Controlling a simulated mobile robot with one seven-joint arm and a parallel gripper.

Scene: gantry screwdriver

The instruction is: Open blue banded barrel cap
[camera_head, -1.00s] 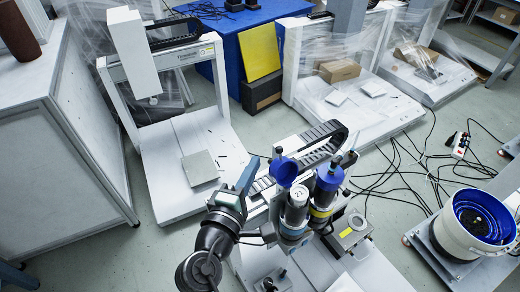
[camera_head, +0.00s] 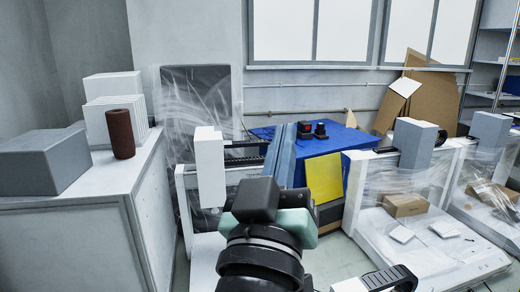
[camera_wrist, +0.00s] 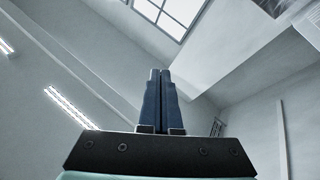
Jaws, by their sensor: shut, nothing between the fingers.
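No barrel with a blue cap shows in either view now. My gripper (camera_head: 286,135) points upward in the middle of the head view, in front of the gantry machines. It also shows in the wrist view (camera_wrist: 160,76), where its two dark blue fingers lie together with nothing between them. The wrist view looks up at the ceiling and windows.
A white cabinet (camera_head: 72,240) at left carries a brown cylinder (camera_head: 121,134) and a grey box (camera_head: 44,160). A blue-covered table (camera_head: 335,138) and a yellow panel (camera_head: 324,178) stand behind my gripper. Plastic-wrapped machines (camera_head: 430,245) with a cardboard box (camera_head: 405,205) stand at right.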

